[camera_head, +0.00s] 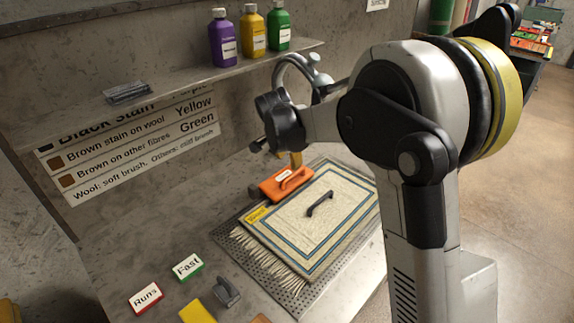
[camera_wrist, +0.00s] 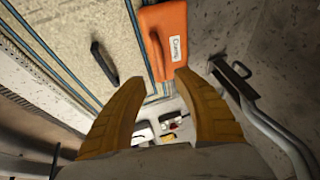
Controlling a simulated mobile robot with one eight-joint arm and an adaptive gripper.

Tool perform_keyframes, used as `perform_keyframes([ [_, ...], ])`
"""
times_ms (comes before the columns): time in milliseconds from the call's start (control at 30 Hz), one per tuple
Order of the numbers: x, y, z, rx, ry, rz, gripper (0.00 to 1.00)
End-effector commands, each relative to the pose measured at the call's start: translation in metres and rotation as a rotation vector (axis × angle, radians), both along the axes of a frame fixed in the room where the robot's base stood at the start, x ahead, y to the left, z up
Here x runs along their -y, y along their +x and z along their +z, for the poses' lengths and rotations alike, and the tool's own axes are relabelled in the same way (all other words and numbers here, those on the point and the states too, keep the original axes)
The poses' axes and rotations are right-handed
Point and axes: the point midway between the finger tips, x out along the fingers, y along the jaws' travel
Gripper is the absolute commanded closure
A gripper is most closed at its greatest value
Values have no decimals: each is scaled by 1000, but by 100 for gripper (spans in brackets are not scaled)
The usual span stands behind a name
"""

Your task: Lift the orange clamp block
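The orange clamp block (camera_head: 270,187) lies along the back left edge of the rug (camera_head: 335,240), with a loop handle and a white label on top. In the wrist view the orange clamp block (camera_wrist: 172,22) is beyond my fingertips, its dark handle toward its left side. In the head view one yellow finger of my gripper (camera_head: 295,160) shows just above and behind the block; contact cannot be told.
The rug has a black handle (camera_head: 320,204) and lies on a perforated tray (camera_head: 228,238). A shelf (camera_head: 150,100) with purple, yellow and green bottles is on the wall above. A curved metal pipe (camera_wrist: 262,120) lies close to my right finger. Labelled blocks stand front left.

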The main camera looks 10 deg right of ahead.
Motion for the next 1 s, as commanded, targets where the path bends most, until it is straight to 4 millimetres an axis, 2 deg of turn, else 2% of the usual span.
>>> perform_keyframes([
  [167, 3, 7, -17, 0, 1, -12, 64],
  [400, 13, 25, -61, 1, 2, -9, 64],
  [600, 20, 37, -90, 0, 2, -9, 64],
  [767, 23, 41, -99, 0, 2, -8, 64],
  [1000, 23, 41, -100, 0, 2, -8, 64],
])
